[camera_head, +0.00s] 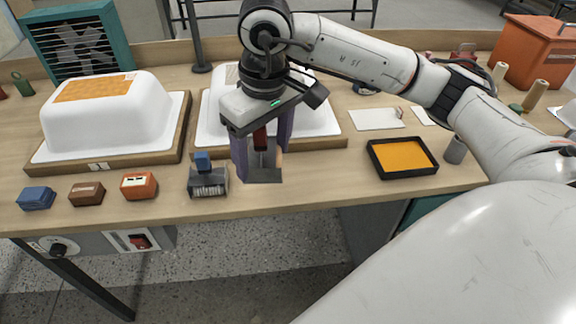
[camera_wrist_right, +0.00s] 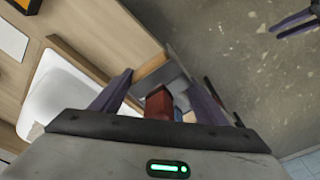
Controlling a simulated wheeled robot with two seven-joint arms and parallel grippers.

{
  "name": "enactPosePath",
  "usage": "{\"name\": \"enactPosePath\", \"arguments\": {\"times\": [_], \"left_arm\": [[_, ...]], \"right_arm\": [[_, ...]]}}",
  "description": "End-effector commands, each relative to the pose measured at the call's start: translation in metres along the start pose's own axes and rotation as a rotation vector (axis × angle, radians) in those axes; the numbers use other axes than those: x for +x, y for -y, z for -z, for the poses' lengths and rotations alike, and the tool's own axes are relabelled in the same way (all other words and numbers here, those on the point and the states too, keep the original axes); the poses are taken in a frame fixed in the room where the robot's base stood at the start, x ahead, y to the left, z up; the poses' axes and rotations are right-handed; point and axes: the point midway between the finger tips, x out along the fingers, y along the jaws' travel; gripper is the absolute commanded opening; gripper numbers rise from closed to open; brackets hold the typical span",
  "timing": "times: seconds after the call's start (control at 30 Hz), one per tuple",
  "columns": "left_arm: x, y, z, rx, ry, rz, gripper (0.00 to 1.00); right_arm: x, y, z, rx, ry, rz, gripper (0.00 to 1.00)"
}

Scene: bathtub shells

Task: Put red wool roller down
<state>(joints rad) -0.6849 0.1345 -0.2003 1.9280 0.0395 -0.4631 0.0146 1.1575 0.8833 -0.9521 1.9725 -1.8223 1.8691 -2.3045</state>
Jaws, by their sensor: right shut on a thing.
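My right gripper (camera_head: 262,165) hangs over the front part of the bench, with its purple fingers pointing down. It is shut on the red wool roller (camera_head: 260,139), whose red part shows between the fingers. The roller's red part also shows in the right wrist view (camera_wrist_right: 159,103), between the two purple fingers (camera_wrist_right: 160,92). The fingers hide much of the roller, and I cannot tell whether it touches the bench. What looks like a purple finger of my left gripper (camera_wrist_right: 297,20) shows at the wrist view's top right; its jaws are unclear.
A blue-handled brush (camera_head: 208,180) stands just left of the right gripper. Blue, brown and orange blocks (camera_head: 138,186) line the front edge. White tub shells (camera_head: 105,115) on wooden boards stand behind. A black tray with orange contents (camera_head: 372,160) lies right, with bare bench between.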

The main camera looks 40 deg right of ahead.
Motion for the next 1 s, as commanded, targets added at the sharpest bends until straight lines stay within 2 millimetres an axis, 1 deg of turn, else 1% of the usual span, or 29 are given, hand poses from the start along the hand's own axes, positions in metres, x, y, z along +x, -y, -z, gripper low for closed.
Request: {"name": "enactPosePath", "arguments": {"times": [0.03, 0.1, 0.2, 0.3, 0.37, 0.5, 0.6, 0.83, 1.0], "left_arm": [[0.018, -0.001, -0.016, 0.003, 0.001, -0.004, 0.31], [0.025, -0.004, -0.019, 0.006, -0.005, -0.010, 0.31], [0.031, -0.006, -0.019, 0.008, -0.018, -0.015, 0.31], [0.034, -0.007, -0.019, 0.009, -0.017, -0.016, 0.31], [0.034, -0.008, -0.020, 0.009, -0.016, -0.017, 0.31], [0.033, -0.008, -0.017, 0.009, -0.021, -0.017, 0.31], [0.032, -0.008, -0.015, 0.009, -0.025, -0.017, 0.31], [0.032, -0.008, -0.014, 0.009, -0.028, -0.017, 0.31], [0.033, -0.008, -0.015, 0.009, -0.027, -0.017, 0.31]], "right_arm": [[0.018, -0.014, 0.011, -0.013, -0.003, 0.006, 0.50], [0.023, -0.030, 0.021, -0.046, 0.000, 0.015, 0.50], [0.025, -0.048, 0.031, -0.085, 0.001, 0.029, 0.50], [0.028, -0.058, 0.036, -0.108, 0.004, 0.039, 0.50], [0.035, -0.060, 0.036, -0.117, 0.006, 0.041, 0.50], [0.060, -0.060, 0.032, -0.120, 0.009, 0.041, 0.50], [0.075, -0.060, 0.030, -0.120, 0.007, 0.041, 0.50], [0.093, -0.059, 0.028, -0.120, 0.006, 0.041, 0.50], [0.117, -0.058, 0.025, -0.119, 0.006, 0.042, 0.50]]}}
